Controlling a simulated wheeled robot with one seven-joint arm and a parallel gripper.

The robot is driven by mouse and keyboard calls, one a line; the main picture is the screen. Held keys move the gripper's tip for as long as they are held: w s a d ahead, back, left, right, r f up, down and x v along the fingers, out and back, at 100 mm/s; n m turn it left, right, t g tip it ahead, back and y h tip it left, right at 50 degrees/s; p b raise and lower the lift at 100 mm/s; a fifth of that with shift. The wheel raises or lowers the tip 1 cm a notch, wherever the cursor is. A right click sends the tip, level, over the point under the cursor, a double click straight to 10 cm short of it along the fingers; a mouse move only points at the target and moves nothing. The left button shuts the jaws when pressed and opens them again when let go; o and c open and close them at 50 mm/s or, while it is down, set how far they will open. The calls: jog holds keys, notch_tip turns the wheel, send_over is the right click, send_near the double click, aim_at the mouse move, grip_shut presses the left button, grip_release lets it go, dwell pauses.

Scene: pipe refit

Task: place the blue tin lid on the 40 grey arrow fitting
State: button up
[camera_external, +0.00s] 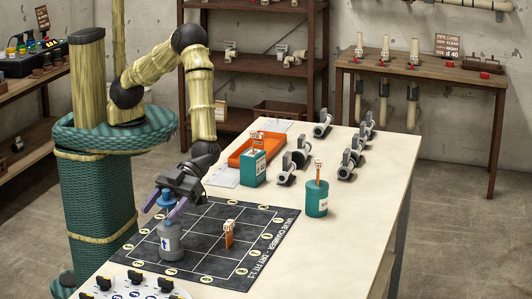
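My gripper (165,211), with purple fingers, points down just above a grey cylindrical fitting (171,243) marked with a pale arrow. The fitting stands upright on the dark gridded mat (205,265), at its left part. The fingers are spread apart over the top of the fitting. Something small and bluish shows between them, but I cannot tell whether it is the blue tin lid or whether the fingers grip it. I cannot make out the lid elsewhere. The number 40 is not readable on the fitting.
An orange tag (229,234) stands upright on the mat, right of the fitting. A teal tin (317,199), a teal box (253,168), an orange tray (238,152) and several grey pipe fittings (287,168) stand farther back. A panel with black knobs (133,289) is at the front. The table's right side is clear.

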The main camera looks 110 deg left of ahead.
jog(key=shift+r, duration=0.15)
jog(key=v, duration=1.2)
jog(key=shift+b, duration=0.3)
jog(key=shift+w, duration=0.15)
jog(key=w+a+r+n+t+y, duration=0.1)
jog(key=w+a+n+t+y, duration=0.35)
jog(key=a, duration=0.55)
jog(key=w+a+r+n+t+y, duration=0.2)
jog(key=w+a+n+t+y, duration=0.3)
jog(key=a, duration=0.6)
jog(key=s+a+n+g+y, duration=0.1)
jog(key=s+a+n+y, duration=0.2)
jog(key=s+a+n, duration=0.7)
jog(key=s+a+g, duration=0.3)
jog(key=s+a, duration=0.2)
jog(key=s, duration=0.5)
jog(key=shift+f+n+y, duration=0.35)
jog(key=shift+f, duration=0.05)
jog(key=shift+w, duration=0.1)
